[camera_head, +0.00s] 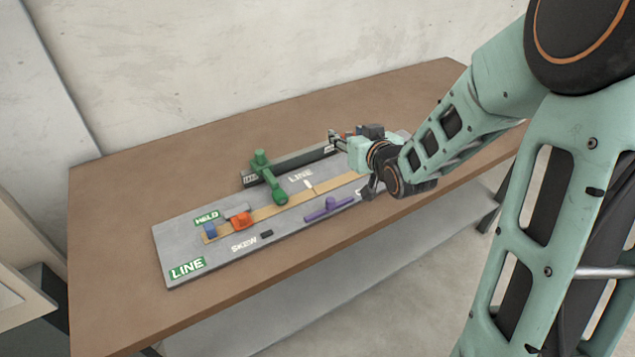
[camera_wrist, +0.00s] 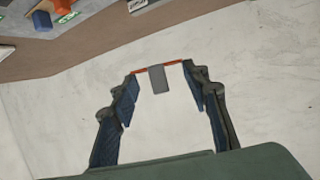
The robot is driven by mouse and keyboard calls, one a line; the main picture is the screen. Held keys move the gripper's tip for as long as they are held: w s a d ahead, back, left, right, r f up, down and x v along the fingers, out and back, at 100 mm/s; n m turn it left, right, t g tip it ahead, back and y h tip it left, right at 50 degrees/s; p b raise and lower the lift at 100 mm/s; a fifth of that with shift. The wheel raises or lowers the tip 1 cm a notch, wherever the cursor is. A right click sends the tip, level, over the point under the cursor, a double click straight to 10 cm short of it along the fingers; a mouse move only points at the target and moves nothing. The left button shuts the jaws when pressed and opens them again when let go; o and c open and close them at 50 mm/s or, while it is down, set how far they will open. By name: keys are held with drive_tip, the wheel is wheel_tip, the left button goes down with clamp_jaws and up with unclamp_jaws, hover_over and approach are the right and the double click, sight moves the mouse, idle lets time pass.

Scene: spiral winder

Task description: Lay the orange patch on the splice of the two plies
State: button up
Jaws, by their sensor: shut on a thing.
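My gripper (camera_wrist: 158,67) is shut on a thin orange piece (camera_wrist: 172,63), which looks like the orange patch seen edge-on, with a grey tab (camera_wrist: 159,80) at its middle. In the head view my gripper (camera_head: 335,140) is above the far right part of the board, its fingers pointing left and away from the tabletop; the held piece is hard to make out there. The tan plies (camera_head: 335,184) lie as a long strip on the grey board. A line and a small white mark cross the strip near its middle, perhaps the splice.
A green lever (camera_head: 270,178) stands over the strip near a dark rail (camera_head: 300,161). An orange block (camera_head: 241,220) and a blue block (camera_head: 209,230) sit at the strip's left end. A purple bar (camera_head: 328,209) lies in front. The grey board (camera_head: 180,258) rests on a brown table (camera_head: 115,285).

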sight(318, 197)
drive_tip(key=a+f+n+y+b, duration=0.1)
drive_tip(key=a+f+b, duration=0.1)
drive_tip(key=f+b, duration=0.3)
drive_tip(key=a+f+n+g+b, duration=0.1)
drive_tip(key=a+f+b, duration=0.1)
drive_tip(key=f+b, duration=0.3)
drive_tip(key=s+a+f+n+y+b, duration=0.1)
drive_tip(key=a+f+b, duration=0.2)
drive_tip(key=f+b, duration=0.2)
wheel_tip(318, 197, down, 2)
drive_tip(key=shift+f+g+y, duration=0.15)
drive_tip(key=shift+g+y, duration=0.15)
drive_tip(key=shift+g, duration=0.1)
drive_tip(key=o, duration=0.8)
